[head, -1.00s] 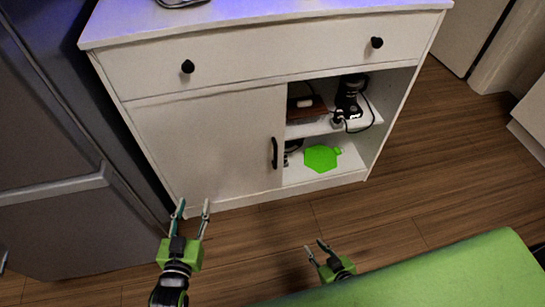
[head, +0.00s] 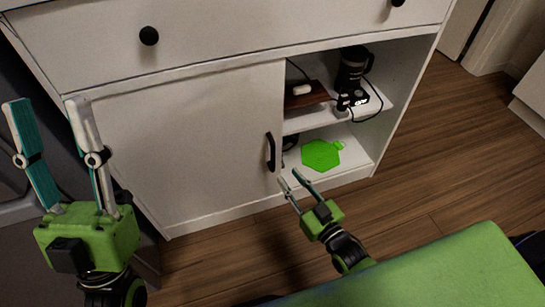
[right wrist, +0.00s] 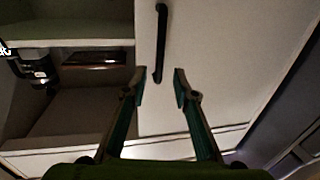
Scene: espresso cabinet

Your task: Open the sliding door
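The white sliding door (head: 190,140) covers the left part of the cabinet's lower opening; the right part is open. Its black vertical handle (head: 271,152) is near the door's right edge. In the right wrist view the handle (right wrist: 160,45) lies ahead, in line with the gap between the fingers. My right gripper (head: 290,176) is open and empty, just below and to the right of the handle in the head view, with no visible contact. My left gripper (head: 46,103) is open and empty, raised in front of the cabinet's left side.
The open compartment holds a black coffee maker (head: 352,80) and a dark brown box (head: 305,95) on the upper shelf, and a bright green hexagonal item (head: 321,155) below. A drawer with black knobs (head: 149,36) is above the door. Wooden floor (head: 440,170) is clear at right.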

